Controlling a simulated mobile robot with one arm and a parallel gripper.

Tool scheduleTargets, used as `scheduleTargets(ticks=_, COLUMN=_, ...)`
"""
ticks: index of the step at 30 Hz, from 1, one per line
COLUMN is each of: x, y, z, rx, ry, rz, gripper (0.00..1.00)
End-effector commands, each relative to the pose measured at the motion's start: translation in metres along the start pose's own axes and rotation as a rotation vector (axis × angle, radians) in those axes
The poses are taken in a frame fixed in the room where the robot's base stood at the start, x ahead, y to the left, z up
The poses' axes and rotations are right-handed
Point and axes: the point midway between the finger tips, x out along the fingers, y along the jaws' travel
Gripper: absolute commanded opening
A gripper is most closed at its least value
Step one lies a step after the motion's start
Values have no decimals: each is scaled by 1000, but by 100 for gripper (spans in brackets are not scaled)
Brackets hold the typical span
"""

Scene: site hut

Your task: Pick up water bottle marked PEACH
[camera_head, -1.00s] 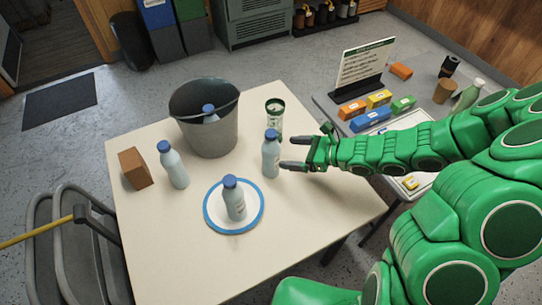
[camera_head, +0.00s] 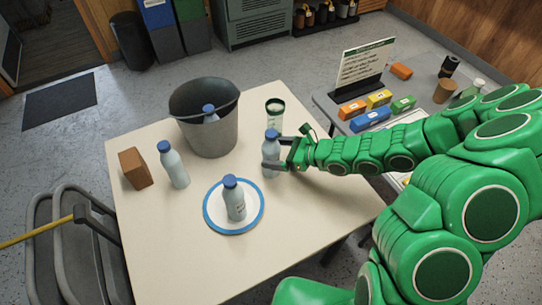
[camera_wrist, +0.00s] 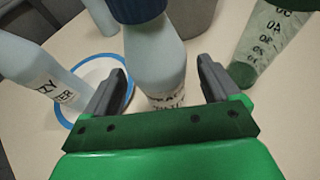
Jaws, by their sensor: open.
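A pale blue water bottle with a dark blue cap (camera_head: 270,152) stands upright near the table's middle. In the wrist view this bottle (camera_wrist: 153,55) stands between my two fingers. Its label is partly hidden by my gripper; the letters that show look like PEACH, but I cannot read them surely. My gripper (camera_head: 279,153) is open around the bottle, coming from the right; I see no clear grip. A similar bottle (camera_head: 235,204) stands on a blue-rimmed white plate (camera_head: 213,219).
A clear green-rimmed container (camera_head: 275,109) stands just behind the bottle. A brown box (camera_head: 134,168) is at the table's left. A side table at right holds coloured boxes (camera_head: 370,120) and a sign (camera_head: 363,64). The front of the table (camera_head: 300,230) is clear.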

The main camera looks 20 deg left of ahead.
Motion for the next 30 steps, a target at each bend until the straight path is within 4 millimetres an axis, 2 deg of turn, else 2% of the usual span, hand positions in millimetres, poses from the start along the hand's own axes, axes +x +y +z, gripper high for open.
scheduleTargets(ticks=7, x=18, y=0, z=0, rx=-1, ry=0, rz=0, gripper=89)
scheduleTargets(ticks=17, x=20, y=0, z=0, rx=0, ry=1, rz=-1, gripper=89)
scheduleTargets(ticks=20, x=20, y=0, z=0, rx=0, ry=1, rz=-1, gripper=77)
scheduleTargets(ticks=30, x=20, y=0, z=-1, rx=1, ry=1, rz=-1, gripper=25)
